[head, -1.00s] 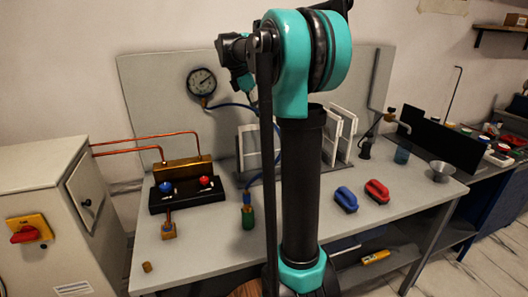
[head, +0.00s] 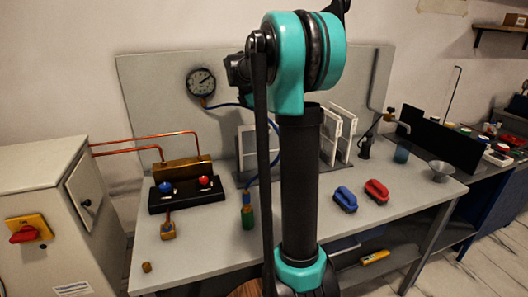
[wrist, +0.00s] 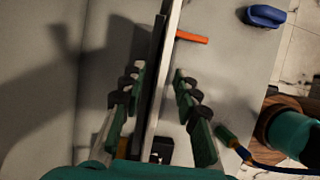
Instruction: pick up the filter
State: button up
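White-framed panels, which look like filters, stand upright in a rack on the bench. In the head view one filter (head: 247,150) is left of my arm and others (head: 347,138) are right of it. In the wrist view a thin upright panel (wrist: 161,80), probably a filter seen edge-on, runs between the fingers of my gripper (wrist: 160,88). The fingers are apart, with a gap visible on each side of the panel. In the head view my gripper is hidden behind my arm.
A valve block (head: 183,172) and a hose fitting (head: 248,215) are to the left. An orange piece (wrist: 192,37) lies right of the panel. The front of the bench is mostly clear.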

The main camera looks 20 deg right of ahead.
jog(key=shift+f, duration=0.25)
dwell(0.4)
grip_shut()
